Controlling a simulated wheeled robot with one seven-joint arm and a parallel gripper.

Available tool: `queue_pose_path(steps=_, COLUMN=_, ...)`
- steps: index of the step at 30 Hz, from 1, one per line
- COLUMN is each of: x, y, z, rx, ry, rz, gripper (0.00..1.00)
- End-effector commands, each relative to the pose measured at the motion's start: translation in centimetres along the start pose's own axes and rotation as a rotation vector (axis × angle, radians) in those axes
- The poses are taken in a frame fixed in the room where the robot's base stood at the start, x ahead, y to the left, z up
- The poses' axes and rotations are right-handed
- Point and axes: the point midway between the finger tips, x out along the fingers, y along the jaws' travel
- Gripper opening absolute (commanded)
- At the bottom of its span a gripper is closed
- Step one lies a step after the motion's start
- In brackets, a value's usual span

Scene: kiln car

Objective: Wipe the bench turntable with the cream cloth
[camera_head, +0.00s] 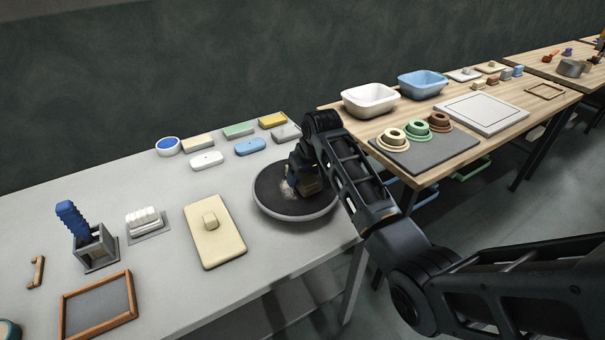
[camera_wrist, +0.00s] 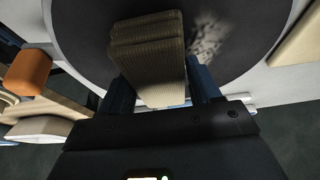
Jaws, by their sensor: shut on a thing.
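The bench turntable (camera_head: 268,203) is a round dark disc with a pale rim on the grey bench, right of the middle of the bench top. A whitish smudge (camera_head: 289,190) lies on its dark top, and the smudge also shows in the wrist view (camera_wrist: 208,40). My gripper (camera_head: 297,180) is over the turntable, with its fingers pointing down. In the wrist view, my gripper (camera_wrist: 160,95) is shut on the folded, ribbed cream cloth (camera_wrist: 150,60). The cloth is low over the dark disc, left of the smudge; I cannot tell whether it touches the disc.
A cream board with a knob (camera_head: 214,240) lies left of the turntable. Several small blocks and a blue-topped round pot (camera_head: 168,146) stand behind it. A wooden table (camera_head: 405,178) to the right holds a white basin (camera_head: 370,100), a blue basin (camera_head: 422,84) and ringed pieces on a grey mat.

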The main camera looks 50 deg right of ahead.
Motion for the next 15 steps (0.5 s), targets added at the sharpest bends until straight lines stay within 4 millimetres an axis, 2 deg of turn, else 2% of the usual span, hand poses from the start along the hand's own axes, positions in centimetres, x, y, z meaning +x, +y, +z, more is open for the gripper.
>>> queue_pose_path(steps=15, x=-1.2, y=-1.0, z=3.4, rx=0.000, ry=-0.003, rz=-0.001, gripper=0.38)
